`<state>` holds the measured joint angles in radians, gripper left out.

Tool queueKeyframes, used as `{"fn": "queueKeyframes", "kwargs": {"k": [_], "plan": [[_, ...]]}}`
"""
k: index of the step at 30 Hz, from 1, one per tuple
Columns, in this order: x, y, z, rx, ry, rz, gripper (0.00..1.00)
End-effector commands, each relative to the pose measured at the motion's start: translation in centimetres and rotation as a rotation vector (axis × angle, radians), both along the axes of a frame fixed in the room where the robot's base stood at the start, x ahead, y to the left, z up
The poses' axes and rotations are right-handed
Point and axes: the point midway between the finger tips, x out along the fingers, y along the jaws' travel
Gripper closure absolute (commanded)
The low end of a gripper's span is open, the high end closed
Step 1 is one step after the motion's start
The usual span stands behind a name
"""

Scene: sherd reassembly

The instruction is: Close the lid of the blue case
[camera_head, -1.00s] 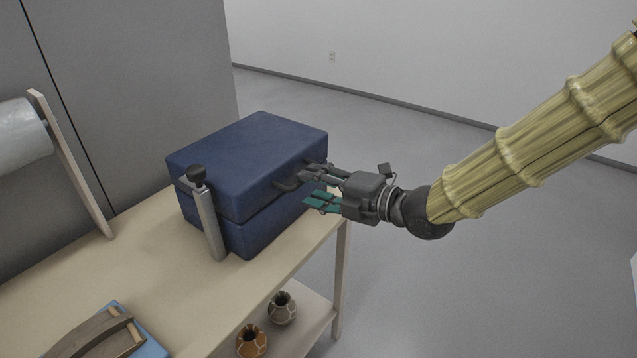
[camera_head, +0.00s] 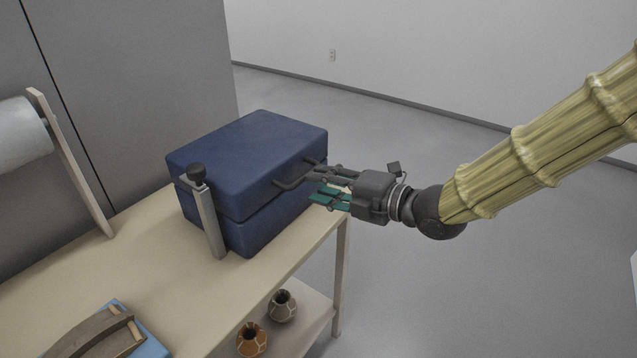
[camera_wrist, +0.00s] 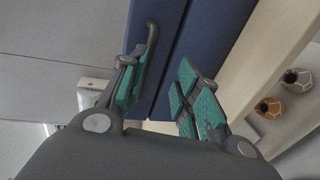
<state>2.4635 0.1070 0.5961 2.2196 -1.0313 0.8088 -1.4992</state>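The blue case (camera_head: 250,150) stands on the table with its lid down on the base. A seam runs between the two halves, and it also shows in the wrist view. A dark handle (camera_head: 292,184) is on the lid's front face. My gripper (camera_head: 322,185) is just in front of the case's right part, near the handle. Its teal-padded fingers are apart. In the wrist view the handle (camera_wrist: 152,45) is beyond the left finger, and nothing is between the pads. I cannot tell whether a fingertip touches the case.
A grey upright post with a black knob (camera_head: 197,172) stands at the case's left front corner. A wooden tool on a blue item (camera_head: 145,345) lies at the table's near left. A white roll (camera_head: 20,130) is at left. Two pots (camera_head: 283,306) sit on the lower shelf.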

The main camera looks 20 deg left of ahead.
Motion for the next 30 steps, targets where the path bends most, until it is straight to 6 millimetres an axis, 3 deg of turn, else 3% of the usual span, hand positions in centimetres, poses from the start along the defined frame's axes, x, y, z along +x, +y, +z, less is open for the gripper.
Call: {"fn": "queueKeyframes", "kwargs": {"k": [15, 21, 30], "plan": [[-1.9, -8.4, 2.0, 0.004, -0.002, -0.002, 0.69], [-2.2, -9.8, 2.2, 0.003, -0.003, -0.001, 0.69], [-2.3, -10.0, 2.2, 0.002, -0.003, 0.0, 0.69]]}}
